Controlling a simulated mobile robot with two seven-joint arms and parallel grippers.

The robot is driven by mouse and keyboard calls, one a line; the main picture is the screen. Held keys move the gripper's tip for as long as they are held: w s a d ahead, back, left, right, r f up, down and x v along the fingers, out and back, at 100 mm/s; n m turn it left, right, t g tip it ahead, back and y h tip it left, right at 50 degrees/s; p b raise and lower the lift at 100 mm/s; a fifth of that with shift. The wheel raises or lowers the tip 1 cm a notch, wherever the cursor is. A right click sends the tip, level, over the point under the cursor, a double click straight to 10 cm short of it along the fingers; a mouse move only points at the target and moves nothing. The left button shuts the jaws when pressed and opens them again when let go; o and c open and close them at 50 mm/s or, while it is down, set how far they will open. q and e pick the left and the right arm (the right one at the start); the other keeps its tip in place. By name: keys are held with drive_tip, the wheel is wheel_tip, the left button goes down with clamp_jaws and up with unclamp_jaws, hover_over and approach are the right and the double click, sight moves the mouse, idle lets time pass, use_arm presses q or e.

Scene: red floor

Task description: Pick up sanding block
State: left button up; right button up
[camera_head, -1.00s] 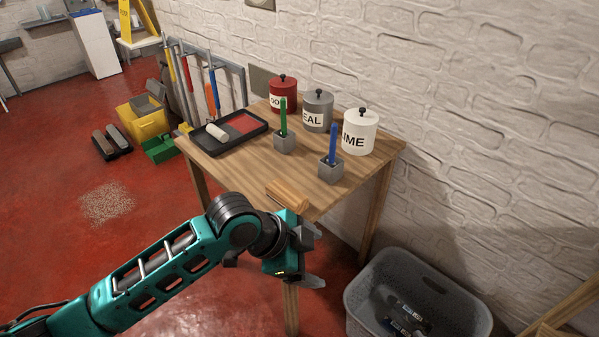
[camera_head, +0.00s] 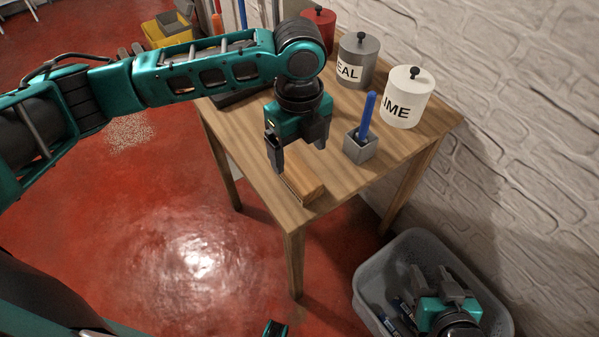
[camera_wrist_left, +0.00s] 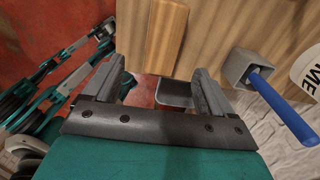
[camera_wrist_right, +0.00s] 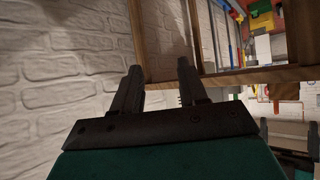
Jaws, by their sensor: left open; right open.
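The sanding block is a light wooden block (camera_head: 304,182) lying near the front corner of the wooden table (camera_head: 400,150). It also shows in the left wrist view (camera_wrist_left: 165,38), ahead of the fingertips. My left gripper (camera_head: 299,158) is open and empty, pointing down just above and behind the block. In the left wrist view its spread fingers (camera_wrist_left: 158,68) appear short of the block, with nothing between them. My right gripper (camera_head: 435,280) is open at the lower right, over or inside the grey basket. In the right wrist view its fingers (camera_wrist_right: 158,68) hold nothing.
A grey holder (camera_head: 360,147) with a blue stick stands right of my left gripper. Labelled white (camera_head: 407,98) and grey (camera_head: 357,62) canisters stand behind it. A red canister and dark tray are partly hidden by my arm. The grey basket (camera_head: 365,290) sits beside the brick wall.

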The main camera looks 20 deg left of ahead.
sight(298, 172)
use_arm(q)
drive_tip(key=f, duration=0.3)
drive_tip(key=f+b, duration=0.1)
drive_tip(key=f, duration=0.5)
drive_tip(key=shift+w+b, duration=0.25)
drive_tip(key=shift+b, duration=0.15)
drive_tip(key=shift+r, duration=0.1)
drive_tip(key=shift+c, duration=0.4)
drive_tip(key=shift+a, duration=0.1)
drive_tip(key=c, duration=1)
